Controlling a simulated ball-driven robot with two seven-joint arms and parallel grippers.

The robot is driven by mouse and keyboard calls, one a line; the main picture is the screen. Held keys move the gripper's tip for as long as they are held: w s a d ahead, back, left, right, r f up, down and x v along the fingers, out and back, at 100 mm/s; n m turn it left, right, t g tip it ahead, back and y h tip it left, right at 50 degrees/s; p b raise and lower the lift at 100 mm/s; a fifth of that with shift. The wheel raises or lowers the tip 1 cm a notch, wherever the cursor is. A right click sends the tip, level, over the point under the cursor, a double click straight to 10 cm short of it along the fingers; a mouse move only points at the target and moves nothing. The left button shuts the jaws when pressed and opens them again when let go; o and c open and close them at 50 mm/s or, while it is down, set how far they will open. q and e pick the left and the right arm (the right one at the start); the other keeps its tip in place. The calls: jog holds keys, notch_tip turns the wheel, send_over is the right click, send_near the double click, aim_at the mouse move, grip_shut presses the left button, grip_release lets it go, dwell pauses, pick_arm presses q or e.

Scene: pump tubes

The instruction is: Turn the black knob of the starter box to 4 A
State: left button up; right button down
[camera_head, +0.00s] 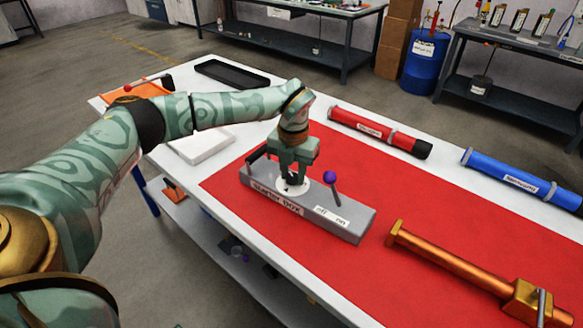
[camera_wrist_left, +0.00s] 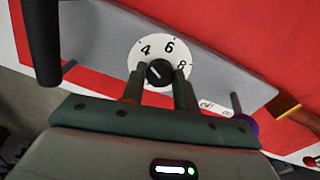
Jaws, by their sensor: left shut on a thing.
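The grey starter box (camera_head: 345,222) lies on the red mat, its name label facing the front. Its round white dial (camera_head: 281,190) also shows in the left wrist view (camera_wrist_left: 146,49), with the figures 4, 6 and 8 readable. The black knob (camera_wrist_left: 160,72) is at the dial's middle, and a light mark on it points to the upper left, roughly toward the 4. My left gripper (camera_head: 293,181) comes down from above and is shut on the knob, one finger on each side. In the head view its fingers mostly hide the knob. My right gripper is not in view.
A lever with a purple ball (camera_head: 330,177) stands on the box right of the dial, by the off/on label. A black handle (camera_wrist_left: 41,40) rises at the box's left end. Red (camera_head: 375,131), blue (camera_head: 520,180) and copper (camera_head: 450,262) tubes lie to the right.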

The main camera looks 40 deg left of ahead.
aim_at(293, 176)
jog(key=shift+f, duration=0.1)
pick_arm(q)
jog(key=o, duration=1)
notch_tip(293, 176, up, 16)
jog(key=p, duration=0.5)
jog(key=shift+r, duration=0.15)
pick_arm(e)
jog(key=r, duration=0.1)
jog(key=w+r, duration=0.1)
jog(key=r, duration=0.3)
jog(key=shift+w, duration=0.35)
